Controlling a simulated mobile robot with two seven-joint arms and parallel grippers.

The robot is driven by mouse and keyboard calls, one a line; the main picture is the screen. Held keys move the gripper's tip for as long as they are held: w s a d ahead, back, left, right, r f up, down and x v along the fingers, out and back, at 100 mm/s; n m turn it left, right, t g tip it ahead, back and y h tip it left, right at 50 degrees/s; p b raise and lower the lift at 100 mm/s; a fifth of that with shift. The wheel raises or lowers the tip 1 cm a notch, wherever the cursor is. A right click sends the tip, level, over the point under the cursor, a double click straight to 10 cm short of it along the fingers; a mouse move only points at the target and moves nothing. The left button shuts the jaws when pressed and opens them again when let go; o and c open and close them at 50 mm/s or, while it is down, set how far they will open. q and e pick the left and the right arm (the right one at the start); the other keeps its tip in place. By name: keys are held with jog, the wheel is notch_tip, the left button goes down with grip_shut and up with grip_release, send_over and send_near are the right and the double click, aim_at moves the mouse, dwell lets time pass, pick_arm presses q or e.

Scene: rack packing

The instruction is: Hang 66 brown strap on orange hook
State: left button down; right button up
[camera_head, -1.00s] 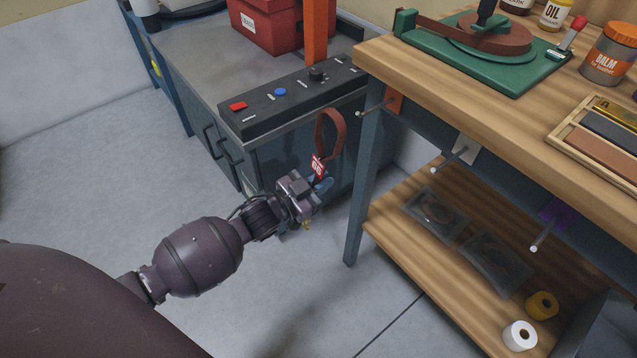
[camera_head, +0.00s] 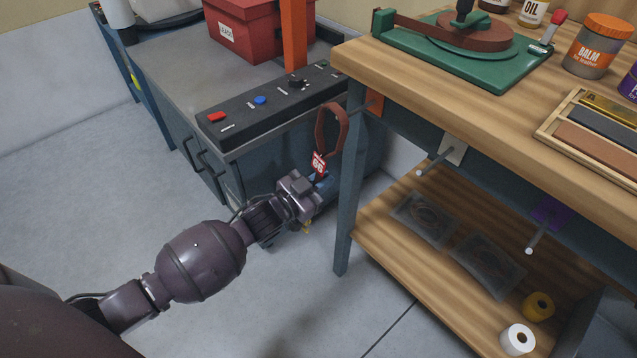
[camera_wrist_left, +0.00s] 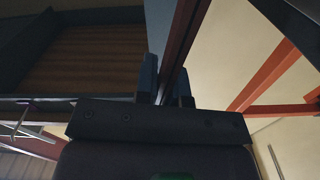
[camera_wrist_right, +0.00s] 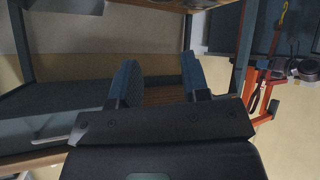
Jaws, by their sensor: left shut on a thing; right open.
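The brown strap (camera_head: 319,132) is a loop with a red tag reading 66 (camera_head: 318,164). My left gripper (camera_head: 317,181) is shut on its lower end and holds it upright, loop on top. The strap also shows as a dark red band (camera_wrist_left: 184,40) between the left fingers (camera_wrist_left: 167,82) in the left wrist view. The orange hook is an orange plate (camera_head: 375,103) with a metal peg on the bench's edge. The loop's right side overlaps the peg's tip in the head view; I cannot tell whether the peg is inside it. My right gripper (camera_wrist_right: 160,80) is open and empty.
A white-plated hook (camera_head: 452,150) and a purple-plated hook (camera_head: 550,212) sit further right along the bench (camera_head: 440,100). The bench leg (camera_head: 348,200) stands just right of my left gripper. A black control panel (camera_head: 270,105) lies behind the strap. Floor is clear at left.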

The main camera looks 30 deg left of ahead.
pick_arm(q)
jog(key=shift+b+x, duration=0.6)
jog(key=shift+x, duration=0.85)
jog(key=shift+w+d+f, duration=0.2)
jog(key=shift+w+f, duration=0.4)
jog(key=shift+f, duration=0.3)
pick_arm(e)
jog(key=shift+d+t, duration=0.2)
jog(key=shift+t, duration=0.2)
pick_arm(q)
jog(key=c, duration=1.1)
grip_release()
jog(key=shift+f, duration=0.1)
jog(key=shift+s+a, duration=0.2)
jog(key=shift+s, duration=0.3)
jog(key=p, duration=0.2)
send_near(348, 169)
jog(key=shift+v, duration=2.4)
pick_arm(e)
jog(key=shift+a+r+g, duration=0.15)
jog(key=shift+r+g, duration=0.05)
jog(key=shift+g, duration=0.4)
